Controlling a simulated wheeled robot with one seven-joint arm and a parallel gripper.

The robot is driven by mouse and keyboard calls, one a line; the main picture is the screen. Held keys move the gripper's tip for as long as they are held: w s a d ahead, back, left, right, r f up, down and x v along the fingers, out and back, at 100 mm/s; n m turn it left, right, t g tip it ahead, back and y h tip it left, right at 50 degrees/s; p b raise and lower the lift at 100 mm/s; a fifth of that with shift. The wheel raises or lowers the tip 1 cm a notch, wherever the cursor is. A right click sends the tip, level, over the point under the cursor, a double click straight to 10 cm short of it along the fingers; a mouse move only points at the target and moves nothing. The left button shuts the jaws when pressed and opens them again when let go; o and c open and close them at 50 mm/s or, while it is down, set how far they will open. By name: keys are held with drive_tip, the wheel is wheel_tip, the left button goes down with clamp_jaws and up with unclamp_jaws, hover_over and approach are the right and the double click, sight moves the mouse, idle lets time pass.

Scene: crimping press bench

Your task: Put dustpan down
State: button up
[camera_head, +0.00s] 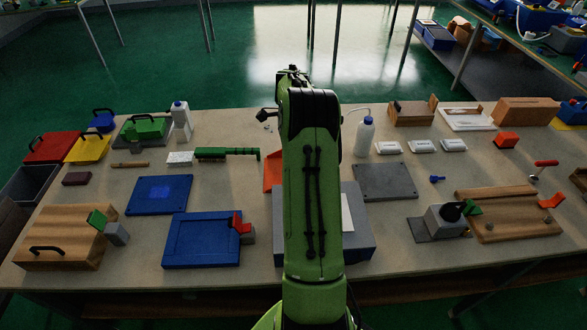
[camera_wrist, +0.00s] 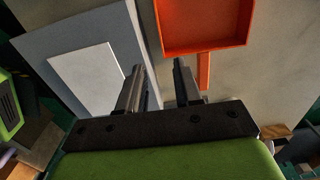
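The orange dustpan (camera_wrist: 205,25) shows at the top of the wrist view, its tray open towards the camera and its narrow handle (camera_wrist: 204,72) pointing down the picture. It appears to lie on the bench. In the head view an edge of the dustpan (camera_head: 272,172) shows left of my arm; the rest is hidden. My gripper (camera_wrist: 159,67) is open, with a clear gap between its two dark fingers and nothing held there. The handle is just right of the right finger, outside the gap. My arm hides the gripper in the head view.
A grey flat-topped box (camera_head: 359,238) with a white sheet (camera_head: 347,213) lies beneath my arm. A green brush (camera_head: 227,154) lies left of the dustpan. A white bottle (camera_head: 364,137) and a grey plate (camera_head: 384,182) are to the right. Bare bench (camera_head: 225,182) shows left of the dustpan.

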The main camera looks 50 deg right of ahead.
wheel_tip(320, 180, down, 11)
drive_tip(key=shift+a+f+b, duration=0.1)
drive_tip(key=shift+b, duration=0.9)
wheel_tip(320, 180, down, 5)
drive_tip(key=shift+r+b, duration=0.2)
drive_tip(key=shift+b, duration=0.2)
drive_tip(key=shift+r, duration=0.1)
clamp_jaws()
